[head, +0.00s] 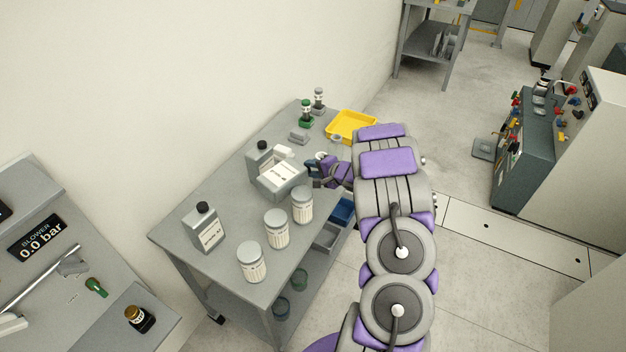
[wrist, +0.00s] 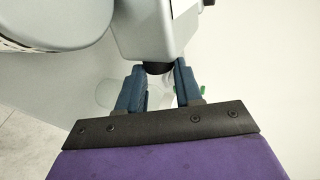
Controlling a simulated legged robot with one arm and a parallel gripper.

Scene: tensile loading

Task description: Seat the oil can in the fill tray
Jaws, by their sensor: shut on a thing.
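A grey can with a white label (head: 279,180) lies tilted at the middle of the bench, its top towards my gripper. My gripper (head: 322,172) is shut on its dark cap; in the wrist view, the two blue fingers (wrist: 158,88) stand either side of the black cap (wrist: 158,68), below the grey can body (wrist: 155,25). I take this can as the oil can; its label is unreadable. A shallow yellow tray (head: 351,125), perhaps the fill tray, sits at the bench's far end, beyond my gripper, with no can visible in it. My arm hides part of its near side.
Another grey black-capped can (head: 257,158) stands just behind the held one, and one (head: 206,229) at the near left. White jars (head: 276,232) line the front edge. Small green-and-dark bottles (head: 307,111) stand left of the tray.

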